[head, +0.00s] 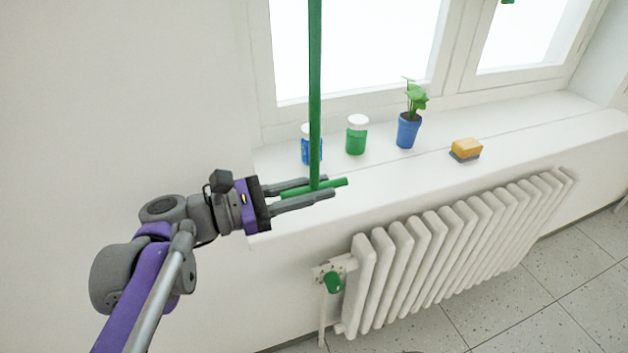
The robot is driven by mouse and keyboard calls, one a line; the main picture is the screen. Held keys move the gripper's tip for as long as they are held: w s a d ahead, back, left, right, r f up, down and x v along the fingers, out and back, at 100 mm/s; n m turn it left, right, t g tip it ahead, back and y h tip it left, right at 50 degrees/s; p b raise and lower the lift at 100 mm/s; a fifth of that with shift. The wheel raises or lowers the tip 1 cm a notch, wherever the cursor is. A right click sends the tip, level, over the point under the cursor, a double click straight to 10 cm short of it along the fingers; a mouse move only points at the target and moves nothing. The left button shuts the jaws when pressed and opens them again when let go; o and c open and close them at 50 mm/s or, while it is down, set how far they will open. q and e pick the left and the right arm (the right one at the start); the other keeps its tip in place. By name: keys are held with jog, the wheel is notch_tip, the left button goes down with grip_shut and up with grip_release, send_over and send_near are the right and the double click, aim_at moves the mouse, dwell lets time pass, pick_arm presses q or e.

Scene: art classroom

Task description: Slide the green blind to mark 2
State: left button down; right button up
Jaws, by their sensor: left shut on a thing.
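A green vertical rod (315,90) hangs down from above the top edge of the view, in front of the window. It ends in a short green crossbar (340,183), and the two look like the pull handle of the green blind. My left gripper (318,190) reaches in from the left and is shut on the crossbar, with one finger on each side of it. The handle is in front of the window sill. The blind's cloth and any numbered marks are out of view. My right gripper is not in view.
On the sill (365,185) stand a blue-labelled jar (306,150), a green jar (356,136), a potted plant (408,130) and a yellow sponge (466,149). A white radiator (450,255) with a green valve knob (333,282) is below. A green piece (508,2) shows at the top right.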

pick_arm(q)
jog(key=shift+s, duration=0.1)
jog(key=c, duration=0.8)
grip_release()
jog(key=p+v, duration=0.1)
jog(key=v, duration=0.9)
jog(key=shift+a, duration=0.35)
jog(key=shift+s+r, duration=0.1)
